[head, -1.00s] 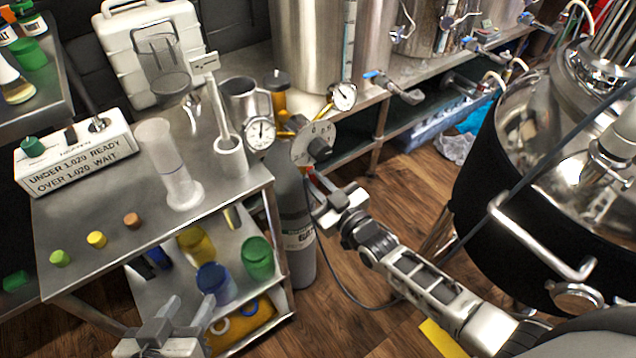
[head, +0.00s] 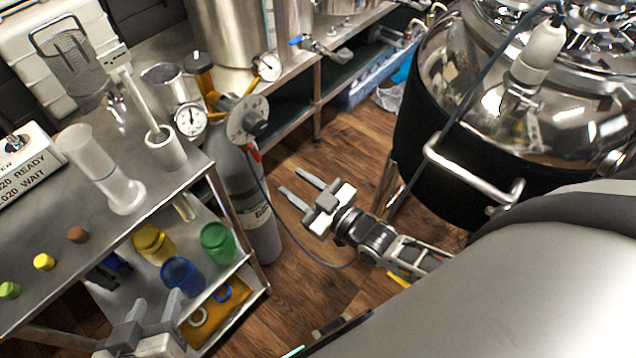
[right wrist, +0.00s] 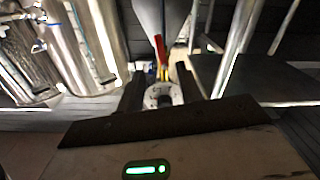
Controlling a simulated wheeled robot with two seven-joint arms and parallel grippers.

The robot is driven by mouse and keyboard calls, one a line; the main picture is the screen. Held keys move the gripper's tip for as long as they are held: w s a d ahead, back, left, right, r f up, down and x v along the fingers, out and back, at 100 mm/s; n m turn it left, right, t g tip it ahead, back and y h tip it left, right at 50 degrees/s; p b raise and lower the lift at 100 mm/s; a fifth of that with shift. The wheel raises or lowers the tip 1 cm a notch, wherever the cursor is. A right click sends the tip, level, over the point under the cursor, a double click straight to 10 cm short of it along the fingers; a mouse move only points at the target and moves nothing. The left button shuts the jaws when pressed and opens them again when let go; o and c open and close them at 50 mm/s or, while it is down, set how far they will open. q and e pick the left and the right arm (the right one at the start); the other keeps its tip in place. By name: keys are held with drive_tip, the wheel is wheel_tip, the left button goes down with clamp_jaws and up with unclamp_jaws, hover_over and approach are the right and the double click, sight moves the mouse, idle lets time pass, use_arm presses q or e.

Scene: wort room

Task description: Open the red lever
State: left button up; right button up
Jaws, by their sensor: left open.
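The red lever (head: 255,153) sits just below the round grey dial (head: 248,118) on top of the grey gas cylinder (head: 256,205). It also shows as a narrow red piece in the right wrist view (right wrist: 159,48). My right gripper (head: 292,181) is open and empty, to the right of the cylinder and apart from the lever. Its dark fingers (right wrist: 160,82) frame the area below the lever in the right wrist view. My left gripper (head: 153,303) is open and empty, low in front of the cart.
A steel cart (head: 110,228) with cylinders, caps and coloured jars stands left of the gas cylinder. A large black-jacketed kettle (head: 425,135) with a bar handle stands at the right. A dark hose hangs near the cylinder. Wooden floor lies open between them.

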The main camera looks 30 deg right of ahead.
drive_tip(key=v, duration=0.5)
drive_tip(key=shift+s+d, duration=0.1)
drive_tip(key=shift+s, duration=0.05)
use_arm(q)
drive_tip(key=shift+w+r, duration=0.1)
drive_tip(key=p, duration=0.2)
drive_tip(key=r+p, duration=0.1)
drive_tip(key=p, duration=0.1)
drive_tip(key=shift+a+r, duration=0.25)
use_arm(e)
drive_tip(key=s+a+r+m+g+h, duration=0.2)
drive_tip(key=s+a+r+m+g, duration=0.2)
drive_tip(key=s+a+r+g, duration=0.1)
drive_tip(key=shift+s+a+r+g+h, duration=0.15)
drive_tip(key=shift+s+r+g+h, duration=0.25)
drive_tip(key=shift+s+g, duration=0.3)
use_arm(q)
drive_tip(key=shift+g, duration=0.3)
idle(0.9)
